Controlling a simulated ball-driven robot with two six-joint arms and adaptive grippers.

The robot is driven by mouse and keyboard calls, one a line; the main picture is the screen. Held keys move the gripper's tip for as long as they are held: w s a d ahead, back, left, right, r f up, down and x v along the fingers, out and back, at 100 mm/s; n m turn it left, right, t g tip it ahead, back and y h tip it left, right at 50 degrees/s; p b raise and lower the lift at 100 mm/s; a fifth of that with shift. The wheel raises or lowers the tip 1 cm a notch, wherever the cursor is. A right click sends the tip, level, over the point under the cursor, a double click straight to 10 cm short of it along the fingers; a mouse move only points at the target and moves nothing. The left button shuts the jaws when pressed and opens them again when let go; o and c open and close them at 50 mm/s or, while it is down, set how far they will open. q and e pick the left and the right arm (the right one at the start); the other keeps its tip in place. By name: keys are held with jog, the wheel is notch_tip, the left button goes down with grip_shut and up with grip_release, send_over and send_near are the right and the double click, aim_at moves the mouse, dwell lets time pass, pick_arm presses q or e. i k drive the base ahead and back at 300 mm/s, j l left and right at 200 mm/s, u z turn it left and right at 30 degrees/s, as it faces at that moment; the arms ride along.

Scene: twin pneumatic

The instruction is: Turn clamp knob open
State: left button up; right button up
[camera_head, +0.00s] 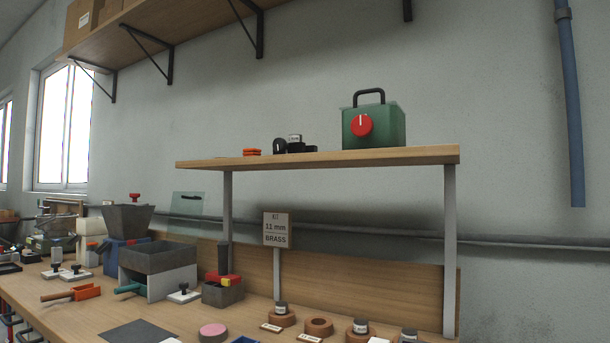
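I cannot tell which knob is the clamp knob. A round red knob (361,125) with a white mark pointing up sits on the front of a green box (385,126) with a black handle, on the raised shelf. A small red knob (135,197) tops a grey hopper (127,220) on a blue base at the left of the bench. Small black knobs stand on white plates, one plate (184,296) near the grey bin and others farther left. Neither of my grippers is in view.
The wooden bench (95,316) runs along the wall. The raised shelf (320,157) stands on metal posts (450,265). A sign reading 11 mm BRASS (277,230) stands below it. Several round wooden holders (319,327) line the front right. A grey bin (158,257) stands at left.

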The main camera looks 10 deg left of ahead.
aim_at(280, 144)
jog(key=z, duration=0.2)
jog(key=i+j+z, duration=0.1)
jog(key=j+z, duration=0.7)
jog(key=j, duration=0.2)
